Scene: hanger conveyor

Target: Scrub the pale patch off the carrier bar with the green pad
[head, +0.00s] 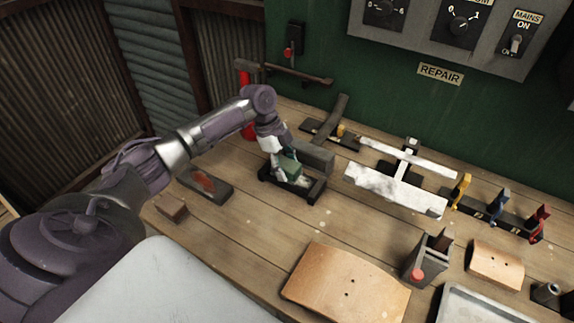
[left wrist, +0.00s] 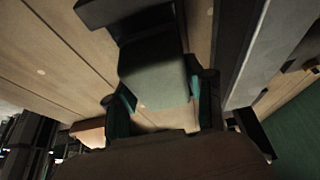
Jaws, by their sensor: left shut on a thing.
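The green pad (head: 291,164) is a small dark green block, held in my left gripper (head: 284,168) low over the workbench. In the left wrist view the pad (left wrist: 156,78) fills the space between the two fingers. The pad is at a black holder (head: 316,193) on the bench; I cannot tell whether it still touches it. The carrier bar (head: 372,183) lies to the right of the gripper, apart from it. Its near face is mottled with a whitish patch (head: 395,190). My right gripper is not in view.
A dark grey block (head: 316,156) stands close behind the gripper. Tan curved plates (head: 345,283) lie at the front. Yellow, blue and red clips (head: 497,205) stand in a rack at right. A dark tray (head: 202,184) lies at left. A control panel (head: 440,35) hangs behind.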

